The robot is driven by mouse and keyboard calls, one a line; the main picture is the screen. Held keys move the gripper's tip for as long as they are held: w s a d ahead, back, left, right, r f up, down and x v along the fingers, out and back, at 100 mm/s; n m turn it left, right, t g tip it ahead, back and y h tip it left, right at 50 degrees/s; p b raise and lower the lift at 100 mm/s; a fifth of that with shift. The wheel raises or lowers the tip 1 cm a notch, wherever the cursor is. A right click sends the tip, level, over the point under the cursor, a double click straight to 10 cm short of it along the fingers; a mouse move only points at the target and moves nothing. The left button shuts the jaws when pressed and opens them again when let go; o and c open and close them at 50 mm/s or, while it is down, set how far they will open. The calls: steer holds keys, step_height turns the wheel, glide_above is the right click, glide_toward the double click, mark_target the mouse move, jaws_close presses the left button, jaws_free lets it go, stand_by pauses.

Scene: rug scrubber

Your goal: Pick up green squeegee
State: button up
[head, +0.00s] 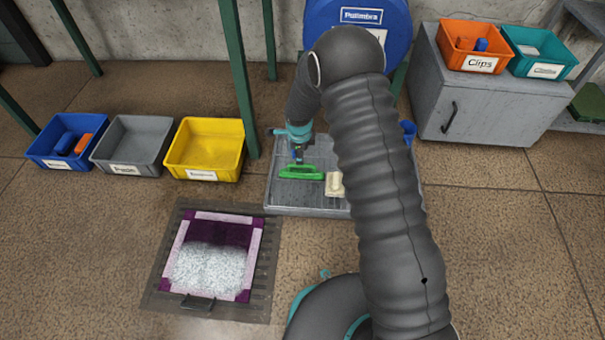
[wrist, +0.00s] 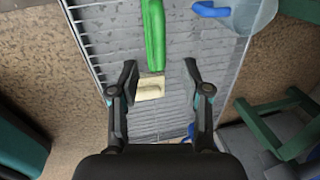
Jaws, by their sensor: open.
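The green squeegee (head: 301,173) lies on a grey wire rack or tray (head: 292,203), with a cream block (head: 335,185) close to its right end. In the wrist view the squeegee (wrist: 153,35) is a long green bar running down from the top edge. Its near end comes to the cream block (wrist: 150,90). My gripper (wrist: 160,69) is open, with its fingers apart on either side of the squeegee's near end and the block in that view. In the head view my gripper (head: 298,155) is over the squeegee. I cannot tell the height gap or any contact.
Blue (head: 60,155), grey (head: 120,165) and yellow (head: 190,172) bins stand at left. A purple rug (head: 222,232) with white foam lies in front. A grey cabinet (head: 480,105) carries orange and teal bins. A clear container (wrist: 255,15) and blue item (wrist: 210,10) are beside the squeegee.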

mark_target(313, 175)
steer(key=f, duration=0.3)
steer(key=w+f, duration=0.1)
steer(key=f, duration=0.2)
steer(key=f+b, duration=0.1)
steer(key=f, duration=0.2)
steer(key=shift+w+f, duration=0.1)
steer(key=shift+w, duration=0.3)
jaws_close()
